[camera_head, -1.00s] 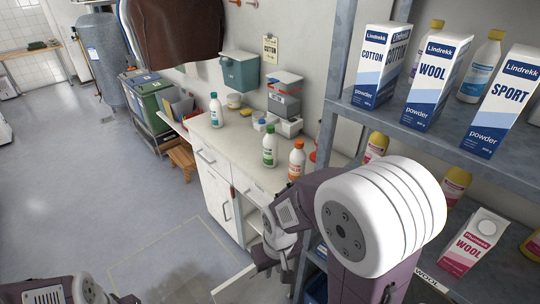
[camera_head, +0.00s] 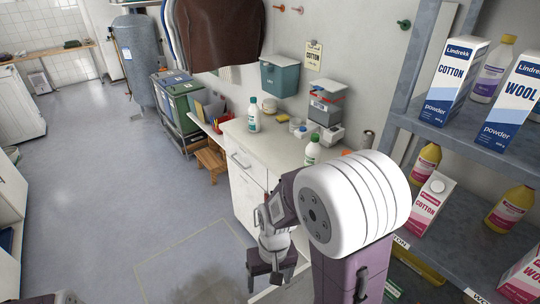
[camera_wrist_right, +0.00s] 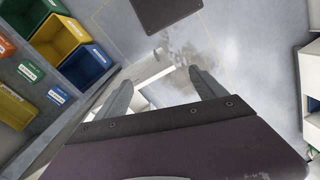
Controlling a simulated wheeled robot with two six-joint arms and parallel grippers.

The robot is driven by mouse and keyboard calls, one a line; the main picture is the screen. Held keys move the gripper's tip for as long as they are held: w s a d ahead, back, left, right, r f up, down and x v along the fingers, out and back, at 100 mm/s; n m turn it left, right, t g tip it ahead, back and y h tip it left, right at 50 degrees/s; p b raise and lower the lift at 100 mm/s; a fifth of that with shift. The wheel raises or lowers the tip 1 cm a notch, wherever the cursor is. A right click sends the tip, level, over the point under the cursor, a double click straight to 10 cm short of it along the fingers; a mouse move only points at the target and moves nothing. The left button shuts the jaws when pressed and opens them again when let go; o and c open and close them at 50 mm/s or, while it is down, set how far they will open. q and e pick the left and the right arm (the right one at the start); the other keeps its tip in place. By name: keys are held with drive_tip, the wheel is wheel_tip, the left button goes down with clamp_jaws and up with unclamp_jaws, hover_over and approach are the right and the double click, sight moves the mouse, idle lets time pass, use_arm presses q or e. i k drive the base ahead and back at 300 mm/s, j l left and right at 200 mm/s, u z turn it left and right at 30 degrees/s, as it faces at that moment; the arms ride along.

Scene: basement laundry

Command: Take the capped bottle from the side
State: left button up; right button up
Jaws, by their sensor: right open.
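A white bottle with a teal cap (camera_head: 253,117) stands upright on the white counter (camera_head: 283,148) in the head view. A second white bottle with a green cap (camera_head: 312,150) stands nearer, its lower part hidden by my right arm. A sliver of orange (camera_head: 346,152) shows behind that arm; the rest of that thing is hidden. My right gripper (camera_head: 270,272) hangs low in front of the counter, below and apart from the bottles. In the right wrist view its fingers (camera_wrist_right: 176,64) are apart with nothing between them. My left gripper is out of view.
A metal shelf (camera_head: 470,142) at right holds powder cartons (camera_head: 456,80) and yellow bottles (camera_head: 427,160), close to my right arm. A wooden stool (camera_head: 211,161) and bins (camera_head: 183,105) stand beyond the counter. The floor (camera_head: 110,185) at left is clear.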

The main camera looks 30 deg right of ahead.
sight(313, 150)
drive_tip(key=i+j+z, duration=0.2)
drive_tip(key=i, duration=0.3)
drive_tip(key=i+j+z, duration=0.2)
drive_tip(key=i+j, duration=0.25)
drive_tip(key=i+z, duration=0.45)
drive_tip(key=i+j+z, duration=0.2)
drive_tip(key=z, duration=0.2)
drive_tip(key=i+j+z, duration=0.7)
drive_tip(key=z, duration=0.15)
drive_tip(key=i+j+z, duration=0.2)
drive_tip(key=j+z, duration=0.25)
drive_tip(key=i+j+z, duration=0.3)
drive_tip(key=j, duration=0.15)
